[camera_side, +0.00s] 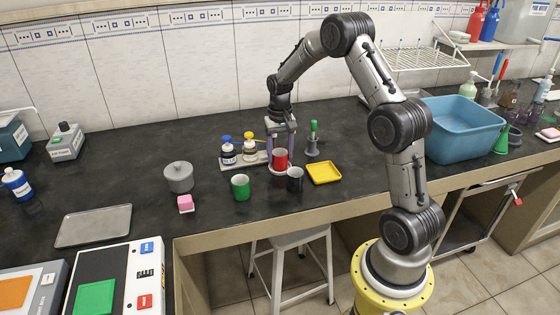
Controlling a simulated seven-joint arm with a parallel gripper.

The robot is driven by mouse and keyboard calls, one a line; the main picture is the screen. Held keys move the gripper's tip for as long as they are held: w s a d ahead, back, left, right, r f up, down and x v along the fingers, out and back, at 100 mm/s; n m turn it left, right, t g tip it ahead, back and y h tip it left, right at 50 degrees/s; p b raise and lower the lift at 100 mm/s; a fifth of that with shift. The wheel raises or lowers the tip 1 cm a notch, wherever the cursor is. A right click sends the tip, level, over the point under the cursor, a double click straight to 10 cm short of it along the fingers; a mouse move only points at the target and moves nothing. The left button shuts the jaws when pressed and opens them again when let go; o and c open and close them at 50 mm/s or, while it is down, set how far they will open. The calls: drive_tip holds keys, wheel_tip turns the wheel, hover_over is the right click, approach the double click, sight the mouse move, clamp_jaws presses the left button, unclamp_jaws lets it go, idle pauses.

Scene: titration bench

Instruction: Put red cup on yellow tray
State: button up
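The red cup (280,159) stands upright near the middle of the bench, with a white rim or saucer showing around its base. My gripper (281,156) points straight down at the cup. Its two purple fingers are spread, one on each side of the cup in this view. I cannot tell whether the cup is between the fingers or slightly in front of them, and no clear contact shows. The yellow tray (324,173) lies flat and empty to the right of the cup, near the bench's front edge.
Bottles on a rack (230,163) are just left of my gripper. A green-topped stand (312,140) is behind the tray. A blue tub (458,130) is right.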

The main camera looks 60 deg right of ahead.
drive_tip(key=c, duration=0.4)
drive_tip(key=shift+o, duration=0.2)
drive_tip(key=shift+r, duration=2.55)
drive_tip(key=shift+f, duration=0.1)
drive_tip(key=shift+s+d+f+m, duration=0.5)
drive_tip(key=shift+s+d, duration=0.15)
drive_tip(key=shift+s, duration=1.55)
drive_tip(key=shift+s+d+f+m, duration=0.5)
drive_tip(key=shift+s+d, duration=0.15)
drive_tip(key=shift+s, duration=1.5)
drive_tip(key=shift+s+d+f+m, duration=0.5)
drive_tip(key=shift+s+d, duration=0.15)
drive_tip(key=shift+s, duration=1.55)
